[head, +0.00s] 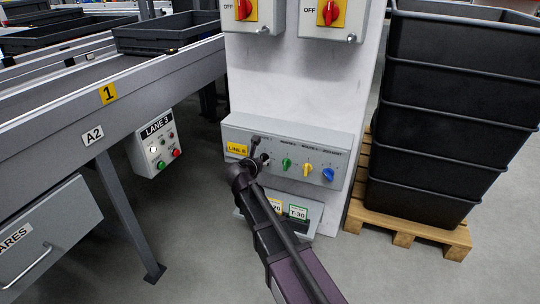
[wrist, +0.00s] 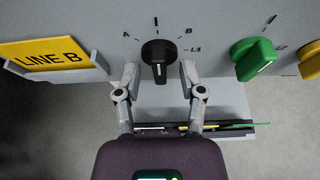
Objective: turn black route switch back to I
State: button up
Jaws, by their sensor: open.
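The black route switch (wrist: 160,52) sits on the grey panel in the wrist view, with marks A, a stroke, B and L3 around its top. Its grip bar runs roughly up and down the picture, with a pale mark near its lower end. My gripper (wrist: 160,78) is open, with one fingertip to the left and one to the right of the bar's lower part. I see no clear contact. In the head view my gripper (head: 258,161) is at the left part of the grey control panel (head: 320,142) and largely hides the black switch.
Green (head: 287,163), yellow (head: 307,169) and blue (head: 328,174) knobs are to the right on the panel. A yellow LINE B plate (wrist: 45,53) is to the left. Stacked black crates (head: 450,100) stand on a pallet at right; a conveyor (head: 120,95) is at left.

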jog(key=s+r+m+t+y+p, duration=0.1)
jog(key=s+r+m+y, duration=0.15)
jog(key=s, duration=0.45)
jog(key=s+r+m+t+y+p, duration=0.1)
jog(key=s+m, duration=0.3)
jog(key=s, duration=0.2)
jog(key=s+d+r+m+g+h+p, duration=0.1)
jog(key=d+r+m+g+p, duration=0.2)
jog(key=d+r+m+p, duration=0.3)
jog(key=s+d+r+m+g+h+p, duration=0.1)
jog(key=d+r+m+p, duration=0.5)
jog(key=r+p, duration=0.8)
jog(key=d+g+h+p, duration=0.1)
jog(key=d+g+p, duration=0.1)
jog(key=p, duration=0.5)
jog(key=shift+s+d, duration=0.15)
jog(key=shift+d, duration=0.05)
dwell(1.5)
jog(key=shift+m, duration=0.25)
dwell(0.5)
